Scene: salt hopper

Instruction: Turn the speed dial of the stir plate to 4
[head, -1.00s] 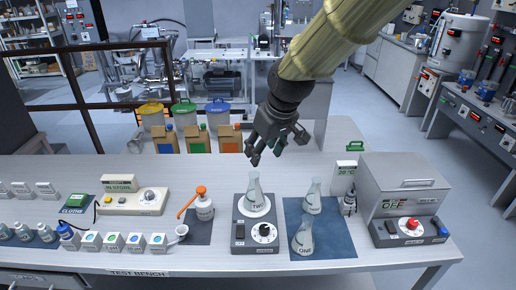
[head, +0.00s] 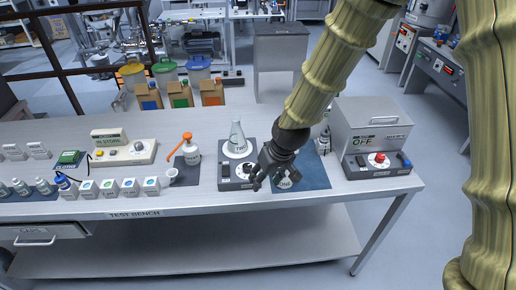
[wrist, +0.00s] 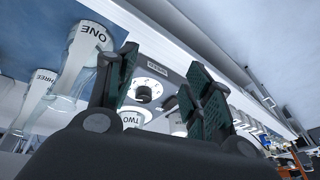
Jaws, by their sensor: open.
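The stir plate (head: 234,184) stands near the bench's front edge, with a flask marked TWO (head: 237,138) on its round top. Its speed dial (wrist: 143,92) is a dark knob with a pale top, ringed by marks on the panel; the setting is too small to read. In the wrist view the dial shows between my open, empty fingers (wrist: 163,82). In the head view my gripper (head: 266,184) is at the plate's front right corner, beside the dial, and partly hides the panel. I cannot tell that it touches anything.
Flask ONE (wrist: 82,55) and flask THREE (wrist: 38,92) stand close beside the plate on a blue mat (head: 316,178). A grey box marked OFF (head: 370,120) with a red knob is at right.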

